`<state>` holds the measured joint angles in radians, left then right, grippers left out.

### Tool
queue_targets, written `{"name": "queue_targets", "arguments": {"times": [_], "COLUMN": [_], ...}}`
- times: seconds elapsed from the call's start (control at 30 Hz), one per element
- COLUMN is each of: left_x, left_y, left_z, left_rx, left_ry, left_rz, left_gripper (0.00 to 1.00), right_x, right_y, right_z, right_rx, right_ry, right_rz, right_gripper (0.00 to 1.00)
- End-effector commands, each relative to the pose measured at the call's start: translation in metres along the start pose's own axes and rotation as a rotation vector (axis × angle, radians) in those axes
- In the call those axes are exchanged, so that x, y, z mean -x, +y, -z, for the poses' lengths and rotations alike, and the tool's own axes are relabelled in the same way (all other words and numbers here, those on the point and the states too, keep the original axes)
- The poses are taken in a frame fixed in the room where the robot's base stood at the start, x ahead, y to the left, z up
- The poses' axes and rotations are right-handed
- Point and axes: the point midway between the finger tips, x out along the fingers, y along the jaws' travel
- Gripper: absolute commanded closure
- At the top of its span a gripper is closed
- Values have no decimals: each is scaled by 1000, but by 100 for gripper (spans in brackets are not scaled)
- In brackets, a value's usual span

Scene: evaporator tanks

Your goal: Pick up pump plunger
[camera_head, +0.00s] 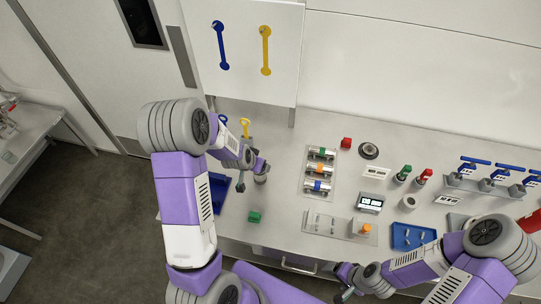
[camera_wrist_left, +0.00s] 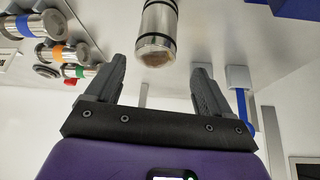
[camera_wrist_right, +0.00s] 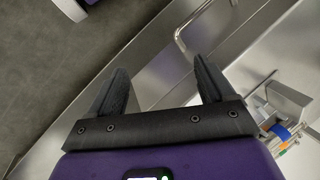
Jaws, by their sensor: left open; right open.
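A silver cylinder with black bands (camera_wrist_left: 157,35) is ahead of my left gripper, between the lines of its two fingertips. It also shows in the head view (camera_head: 261,178), beside the left fingers on the counter. I cannot tell for sure whether it is the pump plunger. My left gripper (camera_head: 252,173) is open and empty, with its fingers also in the left wrist view (camera_wrist_left: 160,78). My right gripper (camera_head: 343,283) is open and empty at the counter's front edge; the right wrist view shows its fingers (camera_wrist_right: 160,75) with nothing between them.
A rack of silver cylinders with coloured bands (camera_head: 307,183) lies right of the left gripper. A green block (camera_head: 254,217) and a blue tray (camera_head: 217,198) are near the left arm. A second blue tray (camera_head: 401,238) is near the right arm. A metal handle (camera_wrist_right: 180,38) is at the counter front.

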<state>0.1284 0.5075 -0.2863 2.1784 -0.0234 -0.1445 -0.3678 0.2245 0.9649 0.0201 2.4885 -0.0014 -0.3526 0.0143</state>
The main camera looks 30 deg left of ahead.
Motion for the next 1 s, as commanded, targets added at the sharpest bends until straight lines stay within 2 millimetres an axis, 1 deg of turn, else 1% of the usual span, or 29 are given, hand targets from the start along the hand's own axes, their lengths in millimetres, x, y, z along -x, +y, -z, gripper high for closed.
{"name": "queue_targets", "arguments": {"times": [0.07,0.37,0.57,0.7,0.8,1.0], "left_x": [-2,-29,-53,-69,-74,-75], "left_y": [0,2,8,7,7,7], "left_z": [-1,-3,-9,-8,-8,-8], "left_rx": [1,1,2,1,2,1], "left_ry": [-2,-3,-5,-1,0,0], "left_rz": [1,-1,-1,0,1,1], "left_gripper": [18,18,18,18,18,18], "right_x": [0,2,8,8,9,8], "right_y": [0,0,-2,-3,-3,-3], "right_z": [-1,-2,-1,-1,-1,-1], "right_rx": [0,-1,-1,-1,-1,-1], "right_ry": [-2,-3,-2,-2,-2,-2], "right_rz": [0,-1,0,0,0,0], "right_gripper": [18,18,18,18,18,18]}}
